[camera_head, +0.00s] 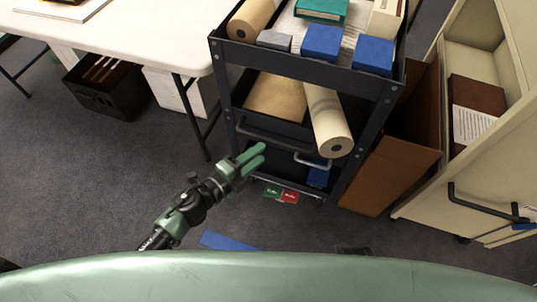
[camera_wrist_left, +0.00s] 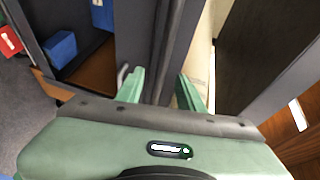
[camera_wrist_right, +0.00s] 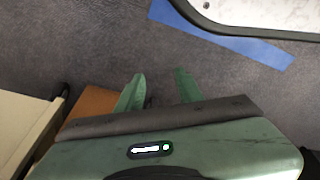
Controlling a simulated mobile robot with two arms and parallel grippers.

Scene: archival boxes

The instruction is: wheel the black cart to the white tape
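The black cart (camera_head: 292,62) stands ahead in the head view, its shelves loaded. A dark bar (camera_head: 270,137) crosses its near side, with a small grey handle (camera_head: 313,162) just below. My left gripper (camera_head: 261,156) is open at the cart's near left side, close to the bar; I cannot tell whether it touches. In the left wrist view its open fingers (camera_wrist_left: 160,92) show against dark cart parts, with nothing clearly between them. My right gripper (camera_wrist_right: 159,88) is open and empty above the carpet, outside the head view. I see no white tape in any view.
A white table (camera_head: 120,40) stands left, a black crate (camera_head: 108,88) under it. A brown box (camera_head: 385,175) and a beige cabinet (camera_head: 480,175) stand close on the cart's right. Blue tape (camera_head: 228,241) lies on the near floor. Grey carpet (camera_head: 110,190) is open at left.

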